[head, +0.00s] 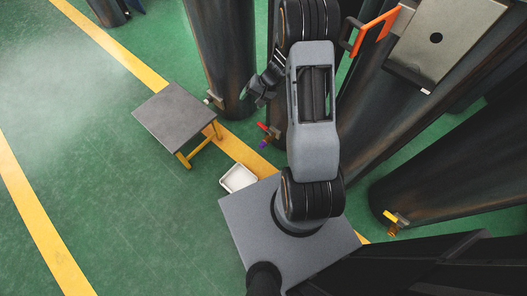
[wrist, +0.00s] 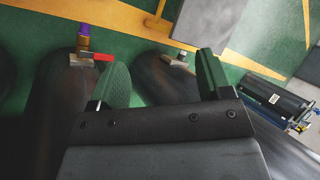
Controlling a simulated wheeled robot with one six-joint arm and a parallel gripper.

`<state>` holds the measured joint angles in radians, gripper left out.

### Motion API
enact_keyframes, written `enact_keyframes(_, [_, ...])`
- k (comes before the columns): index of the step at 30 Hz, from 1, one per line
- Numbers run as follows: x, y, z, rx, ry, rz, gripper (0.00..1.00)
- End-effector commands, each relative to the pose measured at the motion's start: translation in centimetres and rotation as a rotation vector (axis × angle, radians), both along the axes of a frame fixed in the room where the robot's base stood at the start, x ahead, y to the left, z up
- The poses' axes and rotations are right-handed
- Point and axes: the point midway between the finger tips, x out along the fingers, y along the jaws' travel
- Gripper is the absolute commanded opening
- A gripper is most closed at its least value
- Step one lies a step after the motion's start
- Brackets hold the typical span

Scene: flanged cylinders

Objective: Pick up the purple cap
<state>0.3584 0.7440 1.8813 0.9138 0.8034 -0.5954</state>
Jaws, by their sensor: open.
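The purple cap (wrist: 84,29) sits on the end of a valve with a red handle (wrist: 103,57) on a dark cylinder, at upper left in the wrist view. In the head view the purple cap (head: 263,144) is small, just below the red handle (head: 263,127), left of my arm. My gripper (wrist: 162,76) is open, with nothing between its fingers. The cap lies beyond and left of the left finger, apart from it. In the head view my gripper (head: 257,92) is small and partly dark against the cylinders, above the cap.
Several large dark cylinders (head: 215,45) stand close around my arm. Another valve (head: 211,97) sticks out left, and a yellow-handled valve (head: 393,217) is at right. A grey-topped stool (head: 175,118) and a white tray (head: 238,178) are at left. Green floor is clear farther left.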

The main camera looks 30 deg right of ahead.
Motion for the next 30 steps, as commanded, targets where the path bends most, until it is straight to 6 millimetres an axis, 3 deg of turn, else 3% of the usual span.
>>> enact_keyframes(1, [0.0, -0.9, -6.2, 0.034, 0.023, -0.049, 0.72])
enact_keyframes(3, [0.1, -1.8, -11.3, 0.071, 0.035, -0.111, 0.72])
enact_keyframes(9, [-3.2, -8.0, -23.8, 0.231, -0.019, -0.266, 0.72])
enact_keyframes(12, [-4.7, -10.1, -28.2, 0.286, -0.061, -0.33, 0.72])
enact_keyframes(15, [-6.0, -11.6, -31.3, 0.324, -0.1, -0.384, 0.72])
enact_keyframes(20, [-7.1, -12.6, -34.1, 0.354, -0.141, -0.432, 0.72])
enact_keyframes(30, [-4.9, -9.9, -37.5, 0.361, -0.157, -0.444, 0.72])
